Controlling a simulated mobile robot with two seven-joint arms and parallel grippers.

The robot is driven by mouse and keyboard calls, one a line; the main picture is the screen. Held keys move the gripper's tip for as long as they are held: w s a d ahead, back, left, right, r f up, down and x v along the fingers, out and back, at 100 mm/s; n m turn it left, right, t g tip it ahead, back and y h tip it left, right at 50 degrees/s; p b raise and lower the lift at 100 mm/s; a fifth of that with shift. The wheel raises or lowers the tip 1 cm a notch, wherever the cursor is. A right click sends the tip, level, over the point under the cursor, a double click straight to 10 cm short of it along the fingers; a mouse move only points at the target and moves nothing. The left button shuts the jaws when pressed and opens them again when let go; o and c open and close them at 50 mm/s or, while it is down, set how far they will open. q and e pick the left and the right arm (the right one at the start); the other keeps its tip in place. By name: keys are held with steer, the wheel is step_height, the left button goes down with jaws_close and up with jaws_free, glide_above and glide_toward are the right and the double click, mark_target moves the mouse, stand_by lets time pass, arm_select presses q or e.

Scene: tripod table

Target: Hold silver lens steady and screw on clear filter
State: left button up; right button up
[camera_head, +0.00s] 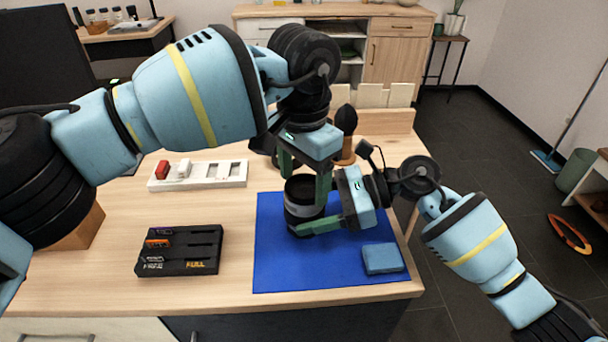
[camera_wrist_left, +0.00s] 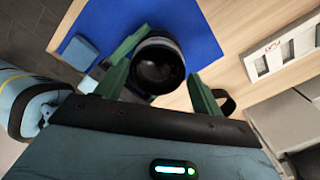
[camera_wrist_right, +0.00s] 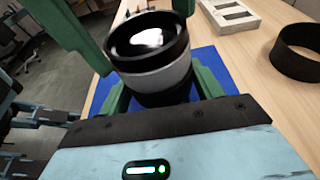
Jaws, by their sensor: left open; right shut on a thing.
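The silver lens (camera_head: 303,212) is black with a silver band and stands upright on the blue mat (camera_head: 275,268). My right gripper (camera_head: 313,209) is shut around it from the right side. My left gripper (camera_head: 303,177) is open just above the lens, pointing down. In the left wrist view the lens's dark round top (camera_wrist_left: 157,65) lies between and beyond the open fingers (camera_wrist_left: 160,90). In the right wrist view the lens (camera_wrist_right: 152,60) shows bright reflections on its top glass. I cannot make out a separate clear filter; whether one sits on the lens top is unclear.
A blue folded cloth (camera_head: 382,258) lies at the mat's right. A black tray (camera_head: 180,262) and a white slotted tray (camera_head: 232,175) stand to the left. A black ring (camera_wrist_right: 300,50) shows in the right wrist view. A black-topped blower (camera_head: 345,125) stands behind.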

arm_select(q)
steer(key=shift+s+f, duration=0.15)
steer(key=shift+n, duration=1.5)
steer(key=n, duration=0.2)
steer(key=shift+n, duration=0.3)
steer(key=shift+n, duration=3.1)
